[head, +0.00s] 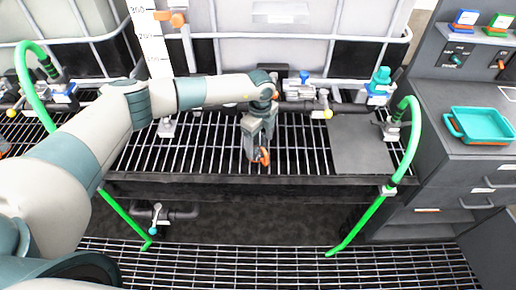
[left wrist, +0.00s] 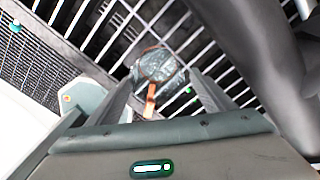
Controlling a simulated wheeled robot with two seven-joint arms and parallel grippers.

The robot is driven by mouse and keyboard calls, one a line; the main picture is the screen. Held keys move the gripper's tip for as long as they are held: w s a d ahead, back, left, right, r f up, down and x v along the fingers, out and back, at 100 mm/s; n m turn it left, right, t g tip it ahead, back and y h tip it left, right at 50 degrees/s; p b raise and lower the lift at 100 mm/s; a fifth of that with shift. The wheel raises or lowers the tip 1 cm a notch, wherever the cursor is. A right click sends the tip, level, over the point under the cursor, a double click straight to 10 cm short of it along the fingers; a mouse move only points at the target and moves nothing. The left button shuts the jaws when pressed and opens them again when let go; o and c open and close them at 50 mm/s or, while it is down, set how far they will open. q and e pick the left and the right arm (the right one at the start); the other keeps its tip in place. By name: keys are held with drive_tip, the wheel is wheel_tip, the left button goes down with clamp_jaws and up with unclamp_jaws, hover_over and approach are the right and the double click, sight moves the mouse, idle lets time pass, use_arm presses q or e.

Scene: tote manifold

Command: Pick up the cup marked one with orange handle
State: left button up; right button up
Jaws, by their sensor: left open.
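The cup (left wrist: 158,65) looks clear or greyish in the left wrist view, with an orange rim and an orange handle (left wrist: 150,101) pointing toward the camera. It is at the slatted rack, and no mark on it can be read. My left gripper (left wrist: 163,82) is open, with one finger to each side of the handle and the cup just beyond the fingertips. I cannot tell whether the fingers touch it. In the head view my left gripper (head: 257,152) points down over the rack and hides most of the cup; the orange handle (head: 265,155) shows beside the fingertips. My right gripper is not in view.
The slatted rack (head: 210,150) has a flat grey plate (head: 360,148) at its right. Pipes and valves run behind it, below white totes (head: 270,50). Green hoses (head: 413,135) hang at both ends. A teal tray (head: 483,124) sits on the right-hand cabinet.

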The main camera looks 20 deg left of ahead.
sight(259, 149)
use_arm(q)
drive_tip(key=shift+s+a+f+p, duration=0.15)
drive_tip(key=shift+f+p, duration=0.3)
drive_tip(key=shift+f, duration=1.3)
drive_tip(key=c, duration=1.2)
